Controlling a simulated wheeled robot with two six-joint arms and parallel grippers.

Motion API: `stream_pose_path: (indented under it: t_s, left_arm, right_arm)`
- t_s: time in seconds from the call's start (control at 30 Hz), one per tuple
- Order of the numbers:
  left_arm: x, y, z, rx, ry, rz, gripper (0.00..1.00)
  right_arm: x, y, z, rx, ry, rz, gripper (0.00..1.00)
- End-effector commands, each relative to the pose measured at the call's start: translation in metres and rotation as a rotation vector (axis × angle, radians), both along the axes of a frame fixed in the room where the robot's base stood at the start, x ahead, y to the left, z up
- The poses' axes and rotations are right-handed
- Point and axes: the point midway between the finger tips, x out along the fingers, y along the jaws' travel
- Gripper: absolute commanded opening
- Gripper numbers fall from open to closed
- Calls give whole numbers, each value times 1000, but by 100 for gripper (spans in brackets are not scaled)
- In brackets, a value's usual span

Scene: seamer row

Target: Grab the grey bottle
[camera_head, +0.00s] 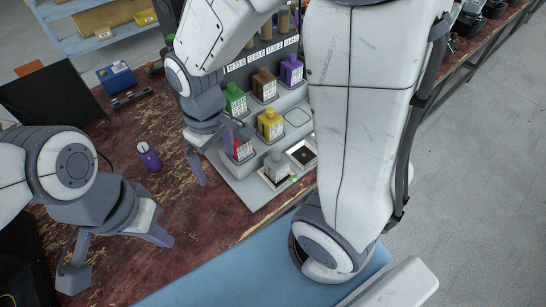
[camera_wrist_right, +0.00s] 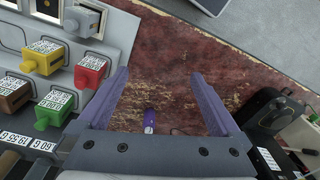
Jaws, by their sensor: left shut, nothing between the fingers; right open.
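The grey bottle (camera_head: 276,166) stands upright in a front slot of the grey rack (camera_head: 244,187), beside an empty dark square slot. It also shows near the top left of the right wrist view (camera_wrist_right: 80,22). My right gripper (camera_head: 218,160) is open and empty, left of the grey bottle and apart from it. In the right wrist view its fingers (camera_wrist_right: 158,78) are spread over the worn red-brown table, with one finger close to the red bottle. My left gripper (camera_head: 158,238) is shut and empty above the table at lower left, far from the grey bottle.
The rack also holds red (camera_head: 241,148), yellow (camera_head: 270,124), green (camera_head: 235,99), brown (camera_head: 264,85) and purple (camera_head: 291,70) bottles. A small purple item (camera_head: 148,156) stands on the table, left of my right gripper. A blue box (camera_head: 116,76) and a dark panel (camera_head: 50,98) are further left.

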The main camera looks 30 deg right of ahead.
Motion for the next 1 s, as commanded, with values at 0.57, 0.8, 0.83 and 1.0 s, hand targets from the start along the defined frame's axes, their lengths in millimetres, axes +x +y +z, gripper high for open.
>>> stream_pose_path:
  t_s: [0.57, 0.8, 0.83, 1.0]
  left_arm:
    - [0, 0, -42, 0, 0, -1, 0]
    - [0, 0, -39, 0, 0, -1, 0]
    - [0, 0, -39, 0, 0, -1, 0]
    - [0, 0, -36, 0, 0, -1, 0]
  right_arm:
    - [87, -203, -190, -39, 32, -296, 100]
    - [87, -202, -225, -40, 32, -294, 100]
    - [87, -202, -227, -40, 31, -294, 100]
    - [86, -202, -237, -40, 32, -294, 100]
